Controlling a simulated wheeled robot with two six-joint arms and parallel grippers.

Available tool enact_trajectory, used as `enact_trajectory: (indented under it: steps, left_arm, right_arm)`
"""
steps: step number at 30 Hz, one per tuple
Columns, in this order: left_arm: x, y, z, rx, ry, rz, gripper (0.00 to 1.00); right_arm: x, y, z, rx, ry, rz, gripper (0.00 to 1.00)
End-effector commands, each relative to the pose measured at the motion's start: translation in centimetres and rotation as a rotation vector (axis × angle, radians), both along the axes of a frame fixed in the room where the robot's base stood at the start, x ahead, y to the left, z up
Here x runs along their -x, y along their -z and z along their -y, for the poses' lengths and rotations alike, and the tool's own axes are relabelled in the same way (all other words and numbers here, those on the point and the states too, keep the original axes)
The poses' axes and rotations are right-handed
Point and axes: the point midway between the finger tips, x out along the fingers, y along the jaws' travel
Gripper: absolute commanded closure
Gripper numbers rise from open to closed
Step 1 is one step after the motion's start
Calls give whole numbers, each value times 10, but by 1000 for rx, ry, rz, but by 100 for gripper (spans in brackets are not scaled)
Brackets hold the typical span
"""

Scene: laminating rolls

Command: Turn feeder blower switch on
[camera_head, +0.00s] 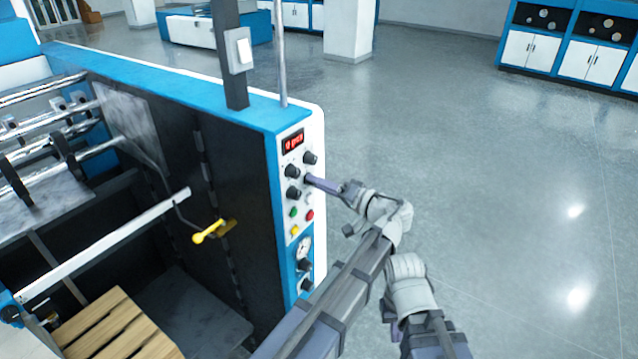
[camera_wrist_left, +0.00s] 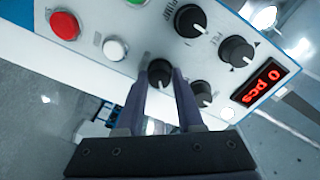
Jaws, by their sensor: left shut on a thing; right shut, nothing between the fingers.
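The blue-and-white control panel (camera_head: 297,220) stands on the end of the machine. It carries several black knobs, and their labels are too small to read, so I cannot tell which one is the feeder blower switch. My left gripper (camera_head: 309,180) reaches the panel from the right, at the lower right knob of the upper group. In the left wrist view its two fingers (camera_wrist_left: 164,76) close around that black knob (camera_wrist_left: 158,69), beside the white button (camera_wrist_left: 115,48). The knob is mostly hidden by the fingers in the head view.
A red display (camera_wrist_left: 258,84) reads "0 pcs". Other black knobs (camera_wrist_left: 236,52) sit close to the fingers. A red button (camera_wrist_left: 64,25) and a gauge (camera_head: 304,248) are lower on the panel. A yellow handle (camera_head: 212,231) is on the machine's dark side. The floor (camera_head: 480,170) to the right is clear.

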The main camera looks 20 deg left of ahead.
Motion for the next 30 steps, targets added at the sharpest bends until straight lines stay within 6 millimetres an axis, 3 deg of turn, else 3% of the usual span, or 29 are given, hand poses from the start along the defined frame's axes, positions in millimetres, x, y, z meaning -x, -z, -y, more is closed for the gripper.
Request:
enact_trajectory:
  steps: [12,30]
  left_arm:
    - [-1,0,1,-63,3,-179,100]
    - [-1,0,1,-75,3,-212,100]
  right_arm:
    - [0,-2,0,0,0,0,100]
    - [0,-2,0,0,0,0,100]
